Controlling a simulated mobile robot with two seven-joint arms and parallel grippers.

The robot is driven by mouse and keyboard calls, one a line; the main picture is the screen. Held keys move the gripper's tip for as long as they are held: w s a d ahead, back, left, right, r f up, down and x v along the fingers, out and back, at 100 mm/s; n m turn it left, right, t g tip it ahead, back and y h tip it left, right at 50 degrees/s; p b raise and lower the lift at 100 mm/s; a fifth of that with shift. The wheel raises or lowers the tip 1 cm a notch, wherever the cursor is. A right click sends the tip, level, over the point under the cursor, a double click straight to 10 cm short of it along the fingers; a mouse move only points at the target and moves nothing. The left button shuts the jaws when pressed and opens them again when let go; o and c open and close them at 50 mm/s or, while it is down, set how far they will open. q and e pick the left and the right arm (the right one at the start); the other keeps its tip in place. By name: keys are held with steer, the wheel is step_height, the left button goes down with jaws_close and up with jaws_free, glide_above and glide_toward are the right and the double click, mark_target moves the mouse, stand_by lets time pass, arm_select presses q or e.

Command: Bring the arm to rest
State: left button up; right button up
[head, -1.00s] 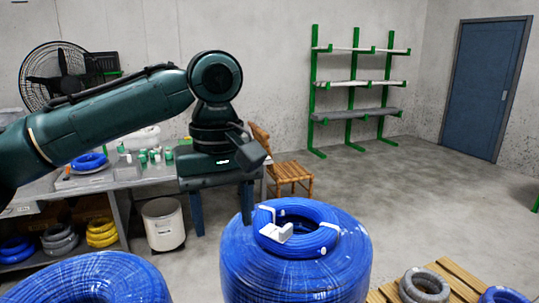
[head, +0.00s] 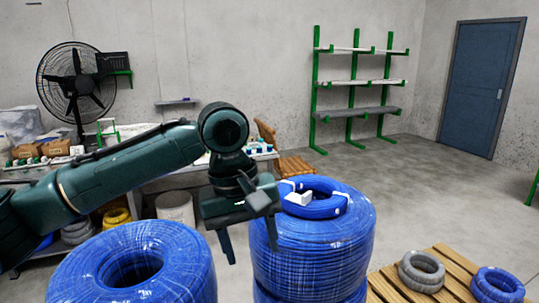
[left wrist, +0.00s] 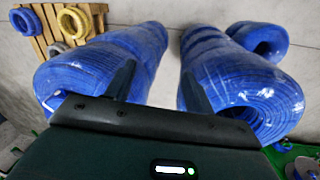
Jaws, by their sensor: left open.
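My left arm reaches in from the left in the head view. Its gripper (head: 252,254) is open and empty, its two fingers pointing down. It hangs in front of the gap between two big blue cable stacks; I see no contact. The small blue cable coil (head: 327,208), with white ties and a white tag, lies on top of the right stack (head: 315,250), to the right of the gripper. In the left wrist view the open fingers (left wrist: 157,84) stand apart with nothing between them but floor. My right gripper is not in view.
The left blue stack (head: 185,262) stands close below my arm. A wooden pallet (head: 385,285) at the lower right holds a grey coil (head: 421,271) and a blue coil (head: 498,286). Behind are a fan (head: 77,80), a green rack (head: 350,115) and a blue door (head: 480,88). Floor at right is clear.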

arm_select(q)
steer(key=d+f+m+t+h, duration=0.2)
steer(key=d+f+t+h, duration=0.15)
steer(key=f, duration=0.75)
steer(key=d+f+m+t+h, duration=0.1)
steer(key=d+f+t+h, duration=0.3)
steer(key=f, duration=0.8)
steer(key=s+a+f+m+t+y, duration=0.1)
steer(key=s+a+f+y, duration=0.2)
steer(key=s+a+f, duration=0.5)
steer(key=s+a+f+m+t+y, duration=0.1)
steer(key=s+a+f+y, duration=0.2)
steer(key=s+a+f, duration=0.5)
steer(key=a, duration=0.4)
steer(key=shift+s, duration=0.35)
steer(key=shift+y, duration=0.25)
